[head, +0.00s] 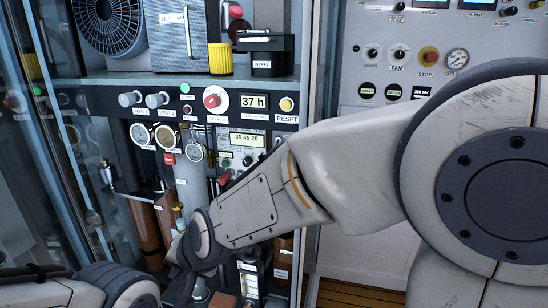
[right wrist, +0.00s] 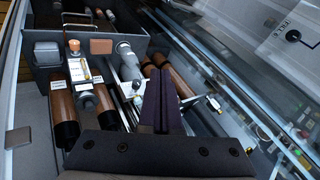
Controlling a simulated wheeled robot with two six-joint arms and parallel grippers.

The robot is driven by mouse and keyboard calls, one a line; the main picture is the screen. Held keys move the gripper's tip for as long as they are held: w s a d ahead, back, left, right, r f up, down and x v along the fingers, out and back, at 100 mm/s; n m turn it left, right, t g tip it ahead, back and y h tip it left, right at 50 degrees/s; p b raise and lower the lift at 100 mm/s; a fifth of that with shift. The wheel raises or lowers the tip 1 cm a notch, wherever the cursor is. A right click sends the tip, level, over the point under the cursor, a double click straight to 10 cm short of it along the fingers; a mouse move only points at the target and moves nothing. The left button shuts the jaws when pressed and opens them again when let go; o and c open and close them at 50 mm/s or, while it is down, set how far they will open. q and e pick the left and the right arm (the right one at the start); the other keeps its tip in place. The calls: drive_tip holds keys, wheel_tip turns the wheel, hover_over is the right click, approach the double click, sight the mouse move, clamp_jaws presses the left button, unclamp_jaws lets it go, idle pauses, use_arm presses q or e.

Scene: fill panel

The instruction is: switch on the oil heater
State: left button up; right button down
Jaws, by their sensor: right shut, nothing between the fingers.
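I cannot make out a label reading oil heater in either view. The open panel (head: 110,96) in the head view carries round knobs, gauges, a red button (head: 215,98), a "37 h" display (head: 253,101) and a yellow RESET button (head: 287,104). My right arm crosses in front of its lower right part and hides some controls. My right gripper's dark fingers (right wrist: 163,100) are closed together and empty in the right wrist view. They are over brown cylinders (right wrist: 180,85) and grey pipe fittings; I cannot tell whether they touch anything. My left gripper is not in view.
Glass doors (head: 45,130) stand at the left. A second panel (head: 360,30) with FAN, STOP and a gauge (head: 457,59) is at the right.

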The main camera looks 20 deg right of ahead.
drive_tip(key=w+d+r+m+t+h, duration=0.1)
drive_tip(key=w+d+m+t+h, duration=0.2)
drive_tip(key=w+m, duration=0.65)
drive_tip(key=w+d+r+m+t+h, duration=0.1)
drive_tip(key=w+d+r+m+t, duration=0.3)
drive_tip(key=w, duration=0.9)
drive_tip(key=m+t+h+b, duration=0.1)
drive_tip(key=m+t+h, duration=0.1)
drive_tip(key=m+h, duration=1.6)
approach(277, 145)
drive_tip(key=s+m+y, duration=0.3)
drive_tip(key=m+y, duration=0.1)
drive_tip(key=shift+f, duration=0.35)
drive_tip(key=p+x, duration=0.3)
drive_tip(key=x, duration=0.6)
drive_tip(key=shift+w+a+r, duration=0.1)
drive_tip(key=shift+r, duration=0.1)
drive_tip(key=shift+w+d, duration=0.3)
drive_tip(key=shift+w, duration=0.1)
